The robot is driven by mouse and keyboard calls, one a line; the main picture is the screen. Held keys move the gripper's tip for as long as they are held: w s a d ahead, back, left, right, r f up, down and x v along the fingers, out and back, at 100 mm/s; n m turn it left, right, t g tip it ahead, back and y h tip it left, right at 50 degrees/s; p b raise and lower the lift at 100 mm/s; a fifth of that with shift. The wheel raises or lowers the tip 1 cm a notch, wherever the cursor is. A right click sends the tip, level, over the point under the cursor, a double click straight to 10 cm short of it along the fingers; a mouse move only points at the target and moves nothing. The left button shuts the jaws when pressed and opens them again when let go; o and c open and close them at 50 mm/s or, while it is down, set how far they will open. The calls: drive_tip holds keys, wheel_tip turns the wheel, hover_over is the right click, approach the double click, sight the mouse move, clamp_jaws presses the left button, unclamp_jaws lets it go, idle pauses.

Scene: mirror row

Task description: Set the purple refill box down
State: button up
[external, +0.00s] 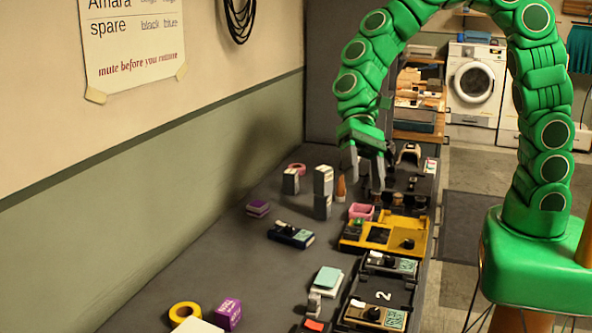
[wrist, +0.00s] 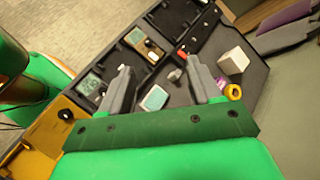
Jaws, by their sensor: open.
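A purple box with pale lettering (external: 228,314) sits on the dark bench at the bottom of the external view, just right of a yellow tape roll (external: 184,311). A smaller dark purple block or stack (external: 258,208) lies further back near the wall; I cannot tell whether either is the refill box. In the wrist view a small purple patch (wrist: 221,82) shows beside the yellow roll (wrist: 234,91). My gripper (external: 372,176) is open over the far part of the bench, well away from the lettered box. In the wrist view nothing shows between my fingers (wrist: 161,78) except things further off.
A yellow tray (external: 352,244) and a black tray marked 2 (external: 385,280) line the bench's right edge. Grey upright boxes (external: 323,181), a pink container (external: 361,211) and a dark device (external: 291,236) stand nearby. The bench beside the wall has clear room.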

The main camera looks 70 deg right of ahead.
drive_tip(key=s+d+r+n+t+h, duration=0.1)
drive_tip(key=s+d+r+n+h, duration=0.1)
drive_tip(key=s+d, duration=0.9)
drive_tip(key=s+d+r+n+h, duration=0.2)
drive_tip(key=s+d+n+h, duration=0.2)
drive_tip(key=s+d+h, duration=0.3)
drive_tip(key=s+d, duration=0.5)
drive_tip(key=d, duration=0.4)
drive_tip(key=shift+s+d+n+t, duration=0.15)
drive_tip(key=shift+d+n+t, duration=0.1)
drive_tip(key=shift+n+t, duration=0.15)
